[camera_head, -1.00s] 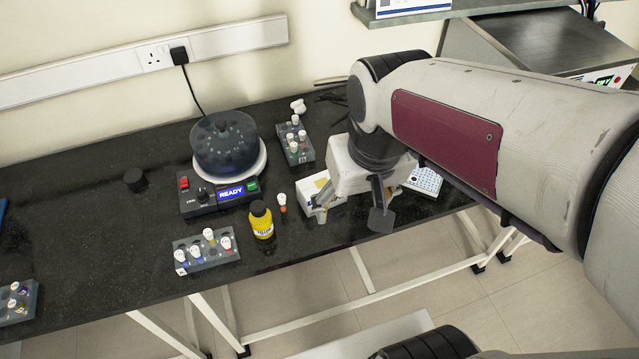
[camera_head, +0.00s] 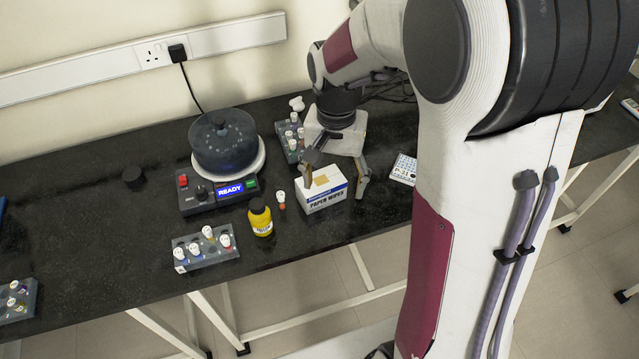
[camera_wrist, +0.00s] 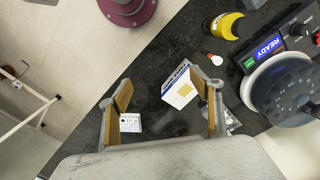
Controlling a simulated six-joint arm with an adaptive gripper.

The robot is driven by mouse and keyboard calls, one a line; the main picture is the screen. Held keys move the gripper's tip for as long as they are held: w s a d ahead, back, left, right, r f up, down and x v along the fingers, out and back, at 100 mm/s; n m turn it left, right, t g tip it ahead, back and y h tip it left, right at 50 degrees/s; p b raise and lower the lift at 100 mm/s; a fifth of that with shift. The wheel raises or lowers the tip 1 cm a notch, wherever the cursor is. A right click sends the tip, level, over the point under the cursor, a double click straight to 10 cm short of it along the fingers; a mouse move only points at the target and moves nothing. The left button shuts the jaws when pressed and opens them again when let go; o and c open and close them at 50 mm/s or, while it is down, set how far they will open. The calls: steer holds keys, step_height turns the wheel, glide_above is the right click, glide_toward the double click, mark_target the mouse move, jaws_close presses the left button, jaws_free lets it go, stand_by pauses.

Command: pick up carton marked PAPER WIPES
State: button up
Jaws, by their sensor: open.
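The carton marked PAPER WIPES (camera_head: 325,199) is a white box with blue print and a tan patch on top. It stands upright on the black bench, right of the yellow bottle. My gripper (camera_head: 336,183) is open and empty, above and behind the carton, with one finger over its left part and the other off its right side in the head view. In the wrist view the carton (camera_wrist: 181,88) shows beyond the fingers, nearer the right finger; my gripper (camera_wrist: 168,97) is open there too. I cannot tell whether a finger touches it.
A yellow bottle (camera_head: 261,219) and a small capped vial (camera_head: 281,200) stand just left of the carton. A centrifuge reading READY (camera_head: 227,150) and tube racks (camera_head: 206,249) are farther left. Another rack (camera_head: 287,138) is behind. A white keypad-like item (camera_head: 403,169) lies right.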

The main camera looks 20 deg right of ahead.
mark_target(322, 179)
steer(key=w+f+m, duration=0.1)
steer(key=w+m, duration=0.1)
steer(key=w+f+m, duration=0.2)
steer(key=w, duration=0.1)
steer(key=w+f+m, duration=0.1)
steer(key=w+m, duration=0.2)
steer(key=shift+w+d+f, duration=0.15)
steer(key=shift+d+f, duration=0.2)
steer(key=shift+d, duration=0.05)
steer(key=shift+w+r+m, duration=0.15)
steer(key=shift+w+m, duration=0.1)
steer(key=shift+m, duration=0.25)
steer(key=shift+w+m, duration=0.1)
steer(key=shift+m, duration=0.8)
steer(key=shift+f, duration=1.3)
